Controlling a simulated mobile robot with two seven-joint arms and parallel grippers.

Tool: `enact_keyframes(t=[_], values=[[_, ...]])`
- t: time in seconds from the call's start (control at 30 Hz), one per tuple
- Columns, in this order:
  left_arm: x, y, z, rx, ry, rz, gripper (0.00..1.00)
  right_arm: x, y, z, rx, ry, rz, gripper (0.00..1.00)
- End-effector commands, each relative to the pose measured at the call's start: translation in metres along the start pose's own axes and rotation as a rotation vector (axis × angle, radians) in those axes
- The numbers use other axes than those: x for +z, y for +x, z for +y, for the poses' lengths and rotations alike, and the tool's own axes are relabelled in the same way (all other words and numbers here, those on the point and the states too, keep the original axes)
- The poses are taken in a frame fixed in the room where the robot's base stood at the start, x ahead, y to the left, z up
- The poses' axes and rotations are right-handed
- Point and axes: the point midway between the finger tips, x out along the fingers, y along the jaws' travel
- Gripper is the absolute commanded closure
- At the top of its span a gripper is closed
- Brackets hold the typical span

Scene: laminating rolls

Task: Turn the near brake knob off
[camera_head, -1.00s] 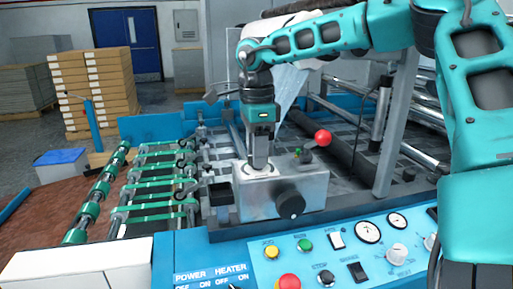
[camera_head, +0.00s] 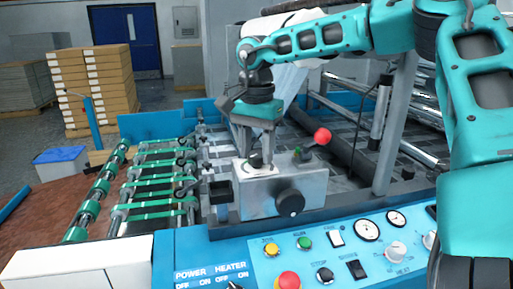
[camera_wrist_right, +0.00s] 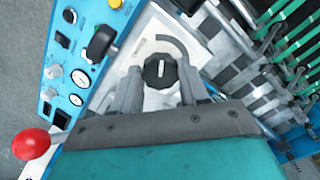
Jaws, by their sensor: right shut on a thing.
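The black brake knob (camera_head: 255,161) sits on a white plate on top of the grey metal box (camera_head: 312,190). In the right wrist view the knob (camera_wrist_right: 158,70) has a pale pointer line and a curved grey mark beside it. My right gripper (camera_head: 254,157) points down from above, with one finger on each side of the knob. It also shows in the right wrist view (camera_wrist_right: 160,82), shut on the knob. My left gripper is not in view.
A red ball lever (camera_head: 321,135) stands to the right of the gripper. A large black knob (camera_head: 290,203) is on the box's front. The blue control panel (camera_head: 330,255) lies in front, and green rollers (camera_head: 150,190) are at left.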

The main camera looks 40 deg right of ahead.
Motion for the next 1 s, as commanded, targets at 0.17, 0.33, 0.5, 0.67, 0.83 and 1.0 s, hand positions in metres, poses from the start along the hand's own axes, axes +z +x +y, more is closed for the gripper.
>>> enact_keyframes(t=[0.17, 0.33, 0.5, 0.67, 0.83, 1.0], values=[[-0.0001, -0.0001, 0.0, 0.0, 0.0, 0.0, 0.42, -0.0008, -0.0002, 0.0003, 0.001, -0.057, 0.002, 0.86], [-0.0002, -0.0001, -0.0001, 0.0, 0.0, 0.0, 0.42, -0.0008, -0.0003, 0.0002, 0.0, -0.081, 0.002, 0.86], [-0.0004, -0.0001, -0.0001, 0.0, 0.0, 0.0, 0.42, -0.0008, -0.0004, 0.0002, 0.0, -0.086, 0.002, 0.86], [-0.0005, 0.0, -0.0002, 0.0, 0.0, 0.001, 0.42, -0.0008, -0.0004, 0.0001, 0.0, -0.085, 0.002, 0.86], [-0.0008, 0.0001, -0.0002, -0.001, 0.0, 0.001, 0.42, -0.0007, -0.0004, 0.0001, -0.001, -0.085, 0.002, 0.46], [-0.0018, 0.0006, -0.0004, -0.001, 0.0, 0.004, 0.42, -0.0004, -0.0003, 0.0001, -0.001, -0.085, 0.001, 0.3]])
